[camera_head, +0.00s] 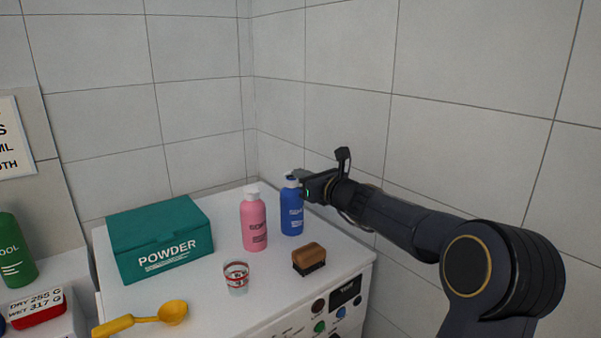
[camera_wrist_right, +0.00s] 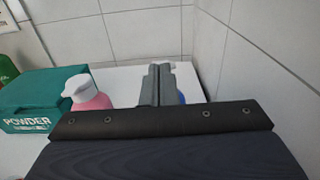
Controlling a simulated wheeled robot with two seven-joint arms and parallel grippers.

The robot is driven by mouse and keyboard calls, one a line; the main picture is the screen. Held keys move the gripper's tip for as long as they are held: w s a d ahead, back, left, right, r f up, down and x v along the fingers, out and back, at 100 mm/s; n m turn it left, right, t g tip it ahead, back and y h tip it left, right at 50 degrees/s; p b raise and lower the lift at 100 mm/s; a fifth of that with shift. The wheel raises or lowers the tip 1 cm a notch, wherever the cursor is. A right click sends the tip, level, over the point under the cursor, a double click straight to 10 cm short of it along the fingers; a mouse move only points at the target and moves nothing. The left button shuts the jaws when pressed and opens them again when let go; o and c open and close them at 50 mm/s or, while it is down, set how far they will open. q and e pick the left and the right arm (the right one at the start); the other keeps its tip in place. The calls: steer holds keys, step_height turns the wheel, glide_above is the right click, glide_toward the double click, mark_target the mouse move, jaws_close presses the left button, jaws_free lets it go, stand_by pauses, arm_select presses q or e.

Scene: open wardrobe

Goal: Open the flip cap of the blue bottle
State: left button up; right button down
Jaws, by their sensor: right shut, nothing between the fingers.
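The blue bottle (camera_head: 291,213) stands upright near the back right of the white machine top. Its white cap (camera_head: 291,182) is partly hidden by my right gripper (camera_head: 298,175), and I cannot tell whether the flip part is open. The right gripper comes in from the right and is shut and empty, its tips at the cap's height; I cannot tell whether they touch it. In the right wrist view the closed fingers (camera_wrist_right: 160,75) cover most of the bottle, leaving a strip of blue (camera_wrist_right: 182,98) beside them. My left gripper is not in view.
A pink bottle (camera_head: 254,225) stands close left of the blue one. Tiled walls (camera_head: 340,120) stand close behind and right.

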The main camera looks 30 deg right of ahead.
steer(key=w+r+p, duration=0.1)
steer(key=r, duration=0.1)
steer(key=w+r, duration=0.1)
steer(key=w, duration=0.1)
steer(key=shift+r+p, duration=0.35)
steer(key=shift+p, duration=0.05)
steer(key=shift+w+a+r+p, duration=0.1)
steer(key=shift+w+r+p, duration=0.25)
steer(key=shift+w, duration=0.4)
stand_by(1.1)
